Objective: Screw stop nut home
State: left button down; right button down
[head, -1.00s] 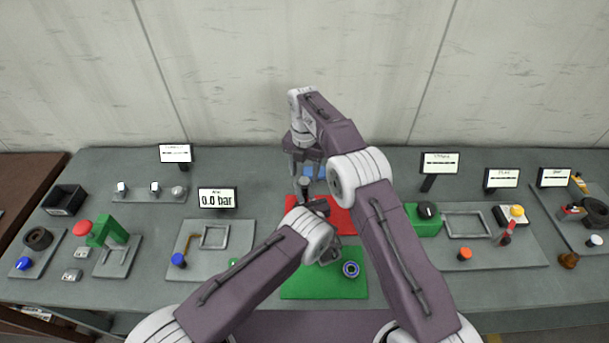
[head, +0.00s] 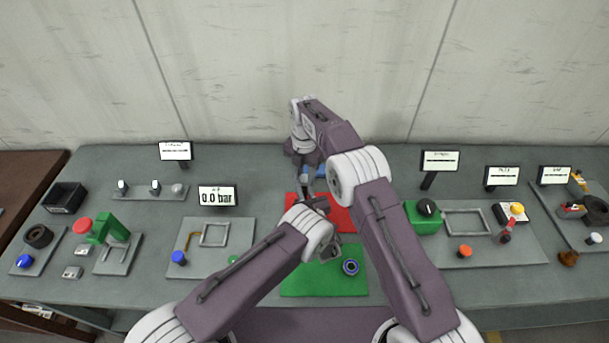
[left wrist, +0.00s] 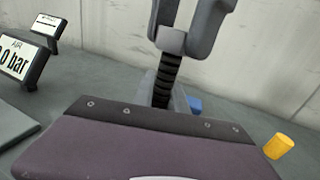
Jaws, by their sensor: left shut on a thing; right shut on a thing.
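A dark threaded spindle (left wrist: 165,83) stands upright in the left wrist view, with a grey piece, apparently the stop nut (left wrist: 172,41), at its top. My right gripper (left wrist: 187,28) has its grey fingers shut around that piece from above. In the head view my right gripper (head: 306,182) reaches down over the back of the red mat (head: 340,217). My left gripper (head: 318,204) is low in front of the spindle; its fingertips are hidden. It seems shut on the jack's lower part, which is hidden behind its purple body. A grey part of the jack shows beside the spindle.
A blue ring (head: 350,267) lies on the green mat (head: 300,287). A yellow cylinder (left wrist: 278,146) and a blue block (left wrist: 195,104) stand near the jack. My arms crowd the middle.

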jog(key=m, duration=0.5)
jog(key=shift+m, duration=0.4)
jog(key=m, duration=0.6)
jog(key=shift+m, duration=0.3)
jog(key=m, duration=0.9)
jog(key=shift+m, duration=0.3)
jog(key=m, duration=0.6)
jog(key=shift+f, duration=0.1)
jog(key=m, duration=0.9)
jog(key=shift+m, duration=0.4)
jog(key=m, duration=0.6)
jog(key=c, duration=1)
grip_release()
jog(key=shift+c, duration=0.2)
